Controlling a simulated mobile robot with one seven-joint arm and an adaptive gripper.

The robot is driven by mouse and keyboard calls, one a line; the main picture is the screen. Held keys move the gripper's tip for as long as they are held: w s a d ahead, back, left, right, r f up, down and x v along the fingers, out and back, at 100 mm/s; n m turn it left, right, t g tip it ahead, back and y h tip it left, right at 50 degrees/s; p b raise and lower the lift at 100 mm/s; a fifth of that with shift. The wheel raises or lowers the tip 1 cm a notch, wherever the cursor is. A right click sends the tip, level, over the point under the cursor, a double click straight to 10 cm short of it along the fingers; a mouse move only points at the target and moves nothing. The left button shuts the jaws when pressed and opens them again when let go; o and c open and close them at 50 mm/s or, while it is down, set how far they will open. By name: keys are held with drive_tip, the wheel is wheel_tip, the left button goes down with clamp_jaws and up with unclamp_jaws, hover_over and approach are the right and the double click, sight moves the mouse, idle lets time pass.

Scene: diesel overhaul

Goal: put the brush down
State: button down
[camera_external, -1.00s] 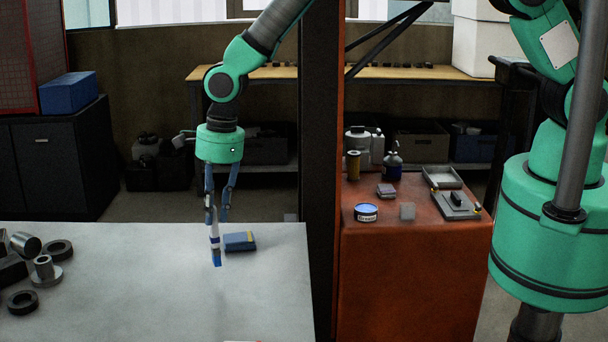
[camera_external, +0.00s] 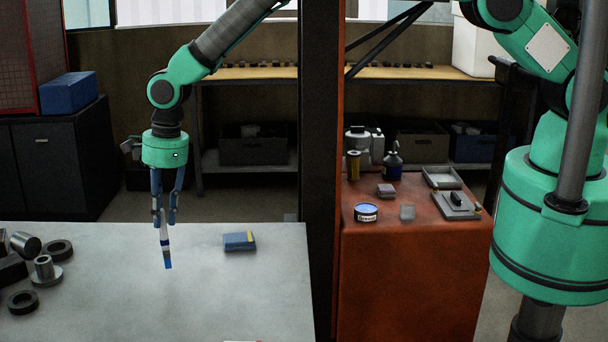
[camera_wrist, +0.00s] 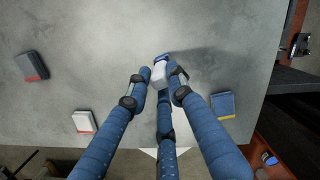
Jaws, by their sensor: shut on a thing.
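The brush (camera_external: 165,247) is a slim tool with a white and dark-banded handle and a blue tip. My gripper (camera_external: 165,214) is shut on its upper part and holds it nearly upright, blue tip down, over the light grey tabletop (camera_external: 120,305). I cannot tell whether the tip touches the table. In the wrist view, my gripper's blue fingers (camera_wrist: 160,78) close around the brush (camera_wrist: 160,72), whose white part and blue end show between the fingertips; the rest is hidden.
A blue and yellow box (camera_external: 239,242) lies right of the brush. Metal rings and cylinders (camera_external: 46,271) sit at the table's left. The wrist view also shows a dark box (camera_wrist: 31,66) and a white box (camera_wrist: 84,121). An orange-red post stands right of the table. The middle is clear.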

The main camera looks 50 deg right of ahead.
sight(167, 249)
drive_tip(key=shift+w+a, duration=0.1)
drive_tip(key=shift+w, duration=0.05)
drive_tip(key=shift+f+p, duration=0.5)
drive_tip(key=shift+f, duration=1.4)
drive_tip(key=c, duration=1.5)
unclamp_jaws()
drive_tip(key=shift+c, duration=0.2)
drive_tip(key=shift+r, duration=0.2)
wheel_tip(167, 249, up, 12)
drive_tip(key=s+d+b, duration=0.1)
drive_tip(key=shift+d+b, duration=0.25)
drive_tip(key=shift+b, duration=0.05)
drive_tip(key=shift+f, duration=0.1)
